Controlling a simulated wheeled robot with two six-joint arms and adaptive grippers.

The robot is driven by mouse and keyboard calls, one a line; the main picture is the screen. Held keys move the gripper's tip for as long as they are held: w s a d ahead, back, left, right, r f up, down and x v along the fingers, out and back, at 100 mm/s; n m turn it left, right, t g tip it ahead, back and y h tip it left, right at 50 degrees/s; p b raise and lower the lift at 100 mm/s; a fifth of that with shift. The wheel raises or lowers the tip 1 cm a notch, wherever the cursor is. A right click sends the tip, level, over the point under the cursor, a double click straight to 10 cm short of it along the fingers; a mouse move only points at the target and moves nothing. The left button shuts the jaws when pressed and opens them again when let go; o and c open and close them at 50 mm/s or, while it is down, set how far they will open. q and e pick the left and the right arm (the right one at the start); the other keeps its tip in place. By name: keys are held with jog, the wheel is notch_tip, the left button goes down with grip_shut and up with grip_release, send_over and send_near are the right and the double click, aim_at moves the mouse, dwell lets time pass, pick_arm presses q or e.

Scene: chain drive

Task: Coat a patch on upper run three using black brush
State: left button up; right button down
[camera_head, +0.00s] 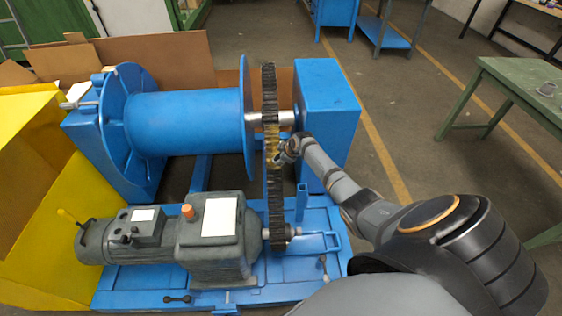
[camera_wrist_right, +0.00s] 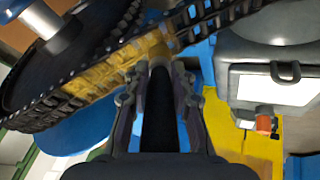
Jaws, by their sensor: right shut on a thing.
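The dark chain (camera_head: 274,190) runs between a large upper sprocket (camera_head: 268,85) by the blue drum and a small lower sprocket (camera_head: 279,232) at the grey motor unit. A yellow coating (camera_head: 273,145) covers a stretch of it; in the right wrist view the yellow stretch (camera_wrist_right: 85,80) spans several links. My right gripper (camera_head: 288,150) is beside this stretch. It is shut on the black brush (camera_wrist_right: 158,110), whose shaft lies between the fingers. The brush tip is at or very near the chain; I cannot tell whether it touches. My left gripper is not in view.
The blue winch drum (camera_head: 187,122) and its blue end box (camera_head: 327,100) flank the upper sprocket. The grey motor and gearbox (camera_head: 212,250) sit on the blue base (camera_head: 130,290). A green table (camera_head: 515,75) stands at right, with open floor between.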

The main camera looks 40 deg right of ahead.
jog(key=w+d+r+b, duration=0.3)
jog(key=w+r, duration=0.1)
jog(key=shift+w+r, duration=0.15)
jog(key=shift+w, duration=0.15)
dwell(0.4)
jog(key=w+d+r+b, duration=0.2)
jog(key=w+r+b, duration=0.2)
jog(key=b, duration=0.2)
jog(key=shift+w+d+b, duration=0.25)
jog(key=shift+d+b, duration=0.05)
jog(key=shift+d, duration=0.05)
jog(key=w+r+b, duration=0.1)
jog(key=b, duration=0.1)
jog(key=w+d+r+b, duration=0.1)
jog(key=b, duration=0.2)
jog(key=shift+w+d+r, duration=0.15)
jog(key=shift+r, duration=0.1)
